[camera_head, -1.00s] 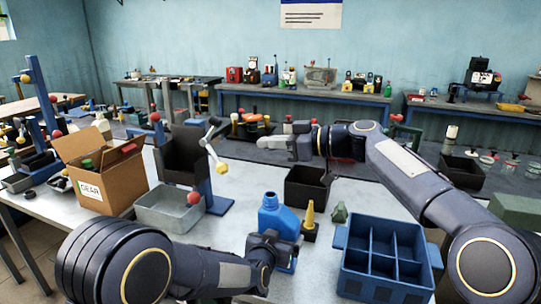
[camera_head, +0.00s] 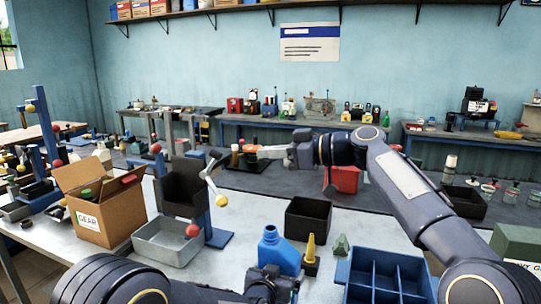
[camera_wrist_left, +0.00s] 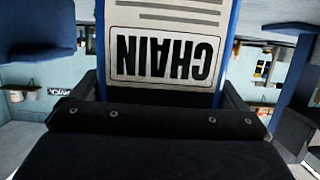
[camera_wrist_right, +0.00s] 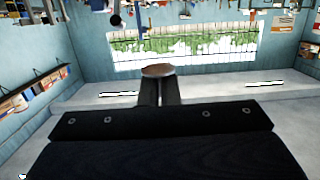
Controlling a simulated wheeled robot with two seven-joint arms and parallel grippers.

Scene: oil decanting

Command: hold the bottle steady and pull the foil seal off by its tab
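The blue bottle (camera_head: 279,252) stands upright on the bench in the head view. My left gripper (camera_head: 272,278) is shut on its body, low in the picture. In the left wrist view the bottle's white label (camera_wrist_left: 165,45), with upside-down "CHAIN", fills the space between the fingers. The bottle's mouth looks blue; its inside is too small to make out. My right gripper (camera_head: 287,150) is well above and behind the bottle. In the right wrist view its fingers are together, with a copper-brown round disc, the foil seal (camera_wrist_right: 158,70), at their tips.
A black bin (camera_head: 307,218), a yellow-nozzled item (camera_head: 311,248) and a blue divided crate (camera_head: 386,275) stand near the bottle on the right. A grey metal tray (camera_head: 168,243) and a cardboard box (camera_head: 100,212) stand left.

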